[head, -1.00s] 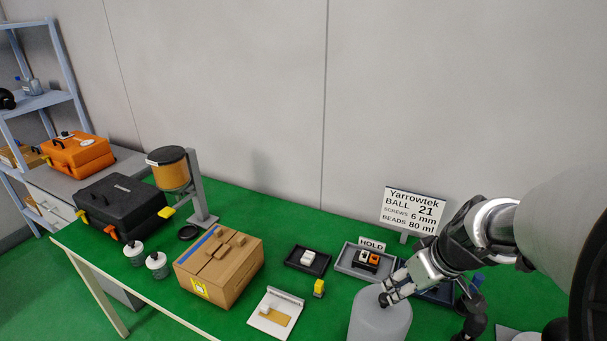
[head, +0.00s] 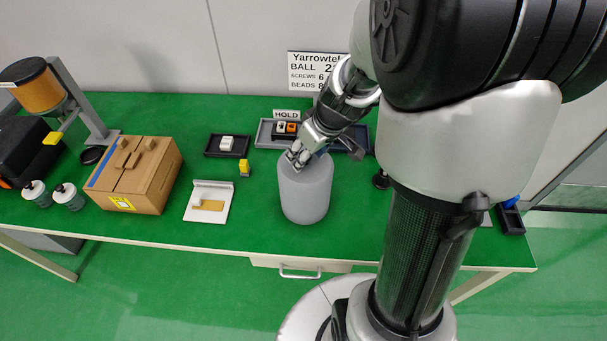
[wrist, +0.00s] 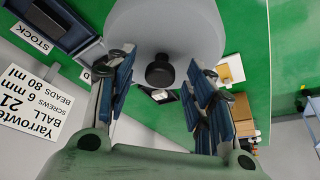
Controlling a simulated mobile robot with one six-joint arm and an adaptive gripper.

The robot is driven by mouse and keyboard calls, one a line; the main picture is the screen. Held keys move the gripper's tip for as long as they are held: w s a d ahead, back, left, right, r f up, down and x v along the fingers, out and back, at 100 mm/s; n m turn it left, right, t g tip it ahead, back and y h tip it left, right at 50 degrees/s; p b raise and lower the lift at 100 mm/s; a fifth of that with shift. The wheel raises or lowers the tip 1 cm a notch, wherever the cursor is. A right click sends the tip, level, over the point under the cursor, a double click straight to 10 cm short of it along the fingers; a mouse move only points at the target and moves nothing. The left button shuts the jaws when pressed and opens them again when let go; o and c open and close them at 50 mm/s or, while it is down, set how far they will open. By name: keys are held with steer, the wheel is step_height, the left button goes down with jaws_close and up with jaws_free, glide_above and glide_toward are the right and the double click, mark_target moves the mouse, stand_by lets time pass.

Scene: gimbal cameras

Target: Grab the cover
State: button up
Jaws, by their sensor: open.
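The cover (head: 306,197) is a grey, frosted, rounded cylinder standing upright on the green table. Its dark knob (wrist: 160,72) shows in the wrist view, where the cover's pale body (wrist: 185,28) fills the top middle. My gripper (head: 296,158) is at the top of the cover in the head view and hides the knob there. In the wrist view the blue-padded fingers are open on either side of the knob, with gaps visible. What is under the cover cannot be made out.
A cardboard box (head: 137,178), a white tray (head: 220,209) and a small yellow block (head: 244,168) stand left of the cover. Dark trays (head: 227,152) and a HOLD tray (head: 264,135) lie behind. A sign (head: 305,68) stands at the back.

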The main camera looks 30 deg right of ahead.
steer(key=shift+c, duration=0.4)
jaws_close()
